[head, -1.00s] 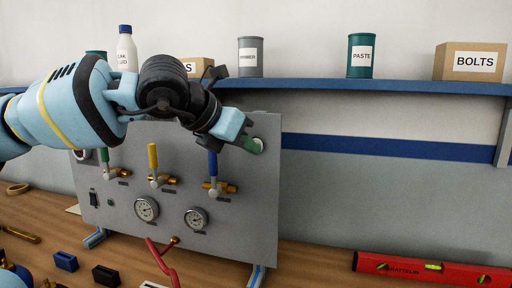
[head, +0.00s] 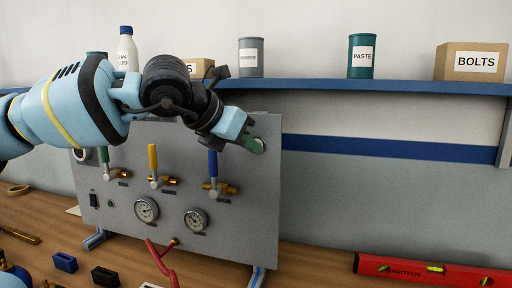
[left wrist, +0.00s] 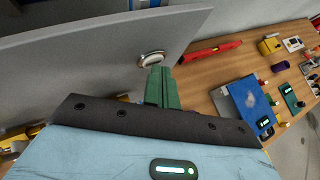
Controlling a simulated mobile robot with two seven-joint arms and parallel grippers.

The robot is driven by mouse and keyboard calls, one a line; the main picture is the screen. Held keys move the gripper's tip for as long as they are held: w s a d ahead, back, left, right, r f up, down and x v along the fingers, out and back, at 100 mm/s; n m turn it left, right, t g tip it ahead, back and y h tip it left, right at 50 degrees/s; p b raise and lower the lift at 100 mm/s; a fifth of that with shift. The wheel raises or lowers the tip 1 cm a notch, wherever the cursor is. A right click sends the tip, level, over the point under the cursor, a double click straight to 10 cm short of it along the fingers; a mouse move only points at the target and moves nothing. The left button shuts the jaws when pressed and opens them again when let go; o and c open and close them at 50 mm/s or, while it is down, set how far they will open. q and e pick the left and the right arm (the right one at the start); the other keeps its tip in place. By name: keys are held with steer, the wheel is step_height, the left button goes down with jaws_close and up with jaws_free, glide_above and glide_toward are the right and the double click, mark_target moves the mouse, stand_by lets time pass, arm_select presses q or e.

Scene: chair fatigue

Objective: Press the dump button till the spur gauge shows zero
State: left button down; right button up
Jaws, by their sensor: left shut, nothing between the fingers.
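The grey test panel (head: 240,215) stands upright on the bench. A round button with a pale ring (left wrist: 151,58) is on its face, at the upper right in the head view. My left gripper (head: 254,146) is shut and empty, its green fingertips at the button and covering part of it. In the left wrist view the green fingers (left wrist: 160,88) reach up to the ring; I cannot tell whether it is pressed in. Two round gauges, a left one (head: 147,210) and a right one (head: 196,220), sit low on the panel. Their labels and exact readings are too small to read.
Valves with green (head: 104,155), yellow (head: 153,158) and blue (head: 213,164) handles line the panel below my arm. A red hose (head: 160,262) hangs in front. A blue shelf (head: 310,86) with cans and boxes runs behind. A red level (head: 425,270) lies at right.

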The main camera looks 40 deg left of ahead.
arm_select(q)
steer(key=shift+s+d, duration=0.1)
steer(key=shift+s, duration=0.05)
arm_select(e)
steer(key=shift+f, duration=0.1)
arm_select(q)
steer(key=shift+s+d+b, duration=0.3)
steer(key=shift+s, duration=0.25)
arm_select(e)
steer(key=shift+s+f, duration=0.2)
steer(key=shift+f, duration=0.05)
